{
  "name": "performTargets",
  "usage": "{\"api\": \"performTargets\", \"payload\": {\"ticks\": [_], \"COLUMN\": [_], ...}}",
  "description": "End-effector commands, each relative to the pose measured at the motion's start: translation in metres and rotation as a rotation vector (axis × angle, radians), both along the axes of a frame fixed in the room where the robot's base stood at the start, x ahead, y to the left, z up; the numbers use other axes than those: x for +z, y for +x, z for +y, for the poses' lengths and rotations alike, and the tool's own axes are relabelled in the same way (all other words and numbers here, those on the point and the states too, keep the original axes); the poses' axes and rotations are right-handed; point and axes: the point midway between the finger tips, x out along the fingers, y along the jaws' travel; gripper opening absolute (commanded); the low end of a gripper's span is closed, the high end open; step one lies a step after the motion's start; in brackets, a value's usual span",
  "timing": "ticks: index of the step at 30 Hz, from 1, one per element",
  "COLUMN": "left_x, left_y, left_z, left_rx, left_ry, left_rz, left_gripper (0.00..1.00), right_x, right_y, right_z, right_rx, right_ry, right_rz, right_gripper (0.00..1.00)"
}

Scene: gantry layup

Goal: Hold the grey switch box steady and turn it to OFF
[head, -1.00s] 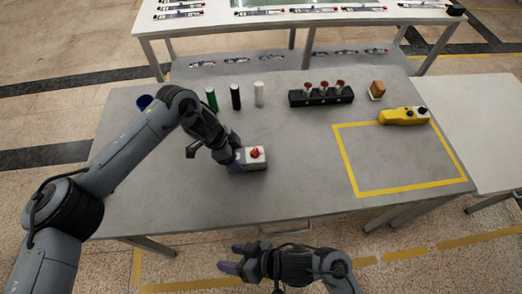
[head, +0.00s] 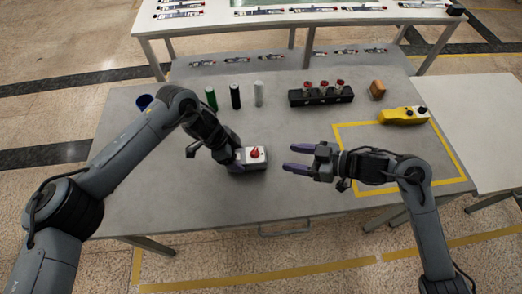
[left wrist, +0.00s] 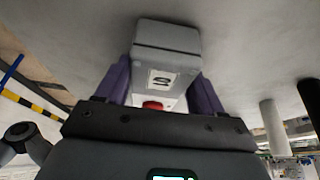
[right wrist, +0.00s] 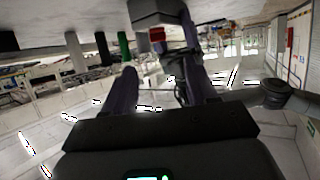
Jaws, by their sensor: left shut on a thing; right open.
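The grey switch box (head: 252,165) sits on the grey table, with a red knob (head: 256,153) on top. In the left wrist view the box (left wrist: 165,65) lies between the purple fingers, and part of the red knob (left wrist: 152,105) shows at its lower edge. My left gripper (head: 239,160) is shut on the box. My right gripper (head: 287,158) is open and empty, to the right of the box and apart from it, fingers pointing left. In the right wrist view the box (right wrist: 155,12) and red knob (right wrist: 157,34) show at the top, beyond the fingers.
Green (head: 211,98), black (head: 235,97) and pale (head: 259,94) cylinders stand behind the box. A black rack (head: 321,98) with red-topped items, an orange-brown block (head: 377,90) and a yellow controller (head: 403,116) lie further right. The front table area is clear.

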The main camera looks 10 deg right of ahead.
Motion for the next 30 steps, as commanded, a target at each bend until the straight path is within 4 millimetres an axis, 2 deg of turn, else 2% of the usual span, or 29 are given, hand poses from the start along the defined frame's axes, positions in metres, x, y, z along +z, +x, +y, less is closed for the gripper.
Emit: {"api": "performTargets", "payload": {"ticks": [5, 18, 24, 30], "left_x": [0.001, 0.001, 0.001, 0.001], "left_y": [0.0, 0.0, 0.0, 0.0], "left_z": [0.0, 0.0, 0.0, 0.0], "left_rx": [0.0, 0.0, 0.0, -0.001], "left_ry": [-0.001, -0.001, -0.001, -0.001], "left_rz": [-0.001, -0.001, -0.001, -0.001], "left_gripper": [0.22, 0.22, 0.22, 0.22], "right_x": [-0.004, -0.032, -0.04, -0.042], "right_y": [0.011, 0.043, 0.052, 0.055], "right_z": [0.013, 0.071, 0.086, 0.091], "right_rx": [-0.002, 0.0, -0.002, -0.001], "right_ry": [0.005, 0.004, 0.003, 0.001], "right_rz": [-0.007, -0.005, -0.005, -0.006], "right_gripper": [0.57, 0.57, 0.57, 0.57]}}
